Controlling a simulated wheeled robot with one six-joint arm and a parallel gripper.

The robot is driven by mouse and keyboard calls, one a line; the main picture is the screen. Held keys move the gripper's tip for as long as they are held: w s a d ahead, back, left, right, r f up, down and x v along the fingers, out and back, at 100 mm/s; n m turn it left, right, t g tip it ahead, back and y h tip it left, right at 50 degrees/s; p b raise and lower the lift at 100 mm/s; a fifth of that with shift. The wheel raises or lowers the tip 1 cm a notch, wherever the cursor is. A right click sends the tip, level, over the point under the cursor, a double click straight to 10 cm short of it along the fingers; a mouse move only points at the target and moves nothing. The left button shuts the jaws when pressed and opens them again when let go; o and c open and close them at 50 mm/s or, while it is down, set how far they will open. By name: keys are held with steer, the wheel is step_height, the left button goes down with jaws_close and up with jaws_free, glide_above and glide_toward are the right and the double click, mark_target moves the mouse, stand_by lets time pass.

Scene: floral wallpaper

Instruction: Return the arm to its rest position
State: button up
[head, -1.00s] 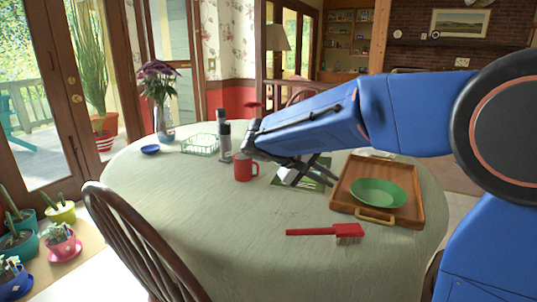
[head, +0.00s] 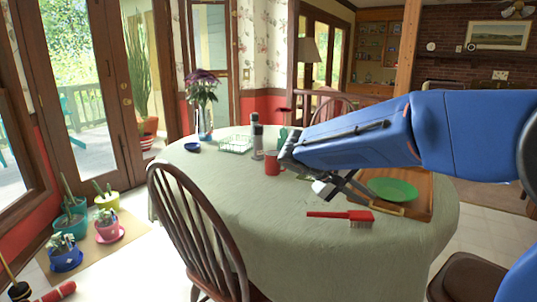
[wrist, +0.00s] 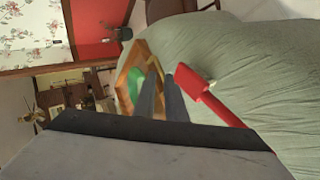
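My blue arm (head: 380,135) reaches in from the right over the table, well extended. My gripper (head: 362,190) is above the right part of the table, just left of the green plate in the head view. Its two dark fingers look apart and empty. The fingers (wrist: 160,88) also show in the wrist view with a narrow gap, nothing visibly held. A small pale part or object at the gripper's base in the head view is too small to identify.
The table (head: 225,195) bears a red brush (head: 335,215), red mug (head: 272,166), wooden tray (head: 418,210) with green plate (head: 392,189), wire basket (head: 236,144) and vase (head: 204,122). Wooden chair (head: 200,225) stands in front; potted plants (head: 108,226) are at left.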

steer(key=s+d+f+y, duration=0.2)
steer(key=s+d, duration=0.1)
steer(key=s, duration=0.4)
steer(key=s+d+f+y, duration=0.2)
steer(key=s+y, duration=0.1)
steer(key=s, duration=0.4)
steer(key=s+a+f+t+y, duration=0.1)
steer(key=s+f+y, duration=0.1)
steer(key=s, duration=0.5)
steer(key=s+a+f+m+t+y, duration=0.1)
steer(key=s+a+f+y, duration=0.1)
steer(key=s, duration=0.5)
step_height(320, 180, down, 2)
steer(key=shift+s+f+y, duration=0.2)
steer(key=shift+s+y, duration=0.1)
steer(key=shift+y, duration=0.4)
